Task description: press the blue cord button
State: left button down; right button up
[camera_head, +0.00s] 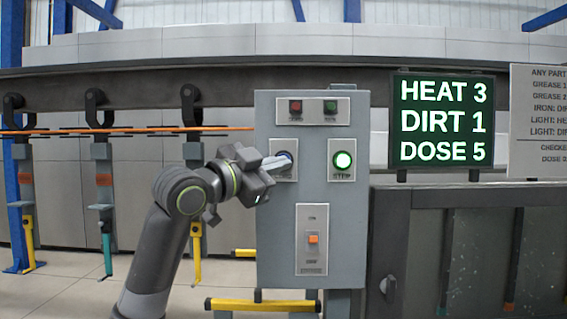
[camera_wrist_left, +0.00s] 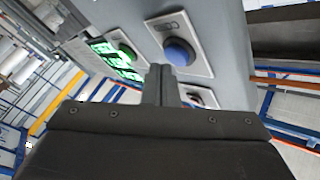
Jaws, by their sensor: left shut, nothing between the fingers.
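The blue button (camera_wrist_left: 180,51) sits on a pale plate on the grey control box (camera_head: 337,240). In the head view its plate (camera_head: 279,173) shows at the upper left of the box front, and my gripper partly covers the button (camera_head: 285,155). My left gripper (camera_head: 283,163) is shut and empty, with its fingertips in front of that plate. In the left wrist view the fingertips (camera_wrist_left: 160,72) appear just beside the button, to its lower left. I cannot tell whether they touch the box. My right gripper is not in view.
A lit green STEP button (camera_head: 343,160) is right of the blue one. A sign (camera_head: 445,120) reads HEAT 3, DIRT 1, DOSE 5. Hooks (camera_head: 97,108) hang behind my arm.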

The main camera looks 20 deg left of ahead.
pick_arm(q)
jog(key=shift+s, duration=0.2)
jog(key=s, duration=0.2)
jog(key=s+d, duration=0.1)
jog(key=s, duration=0.1)
jog(key=shift+s+d+b, duration=0.2)
jog(key=shift+s+b, duration=0.1)
jog(key=shift+s, duration=0.05)
dwell(0.5)
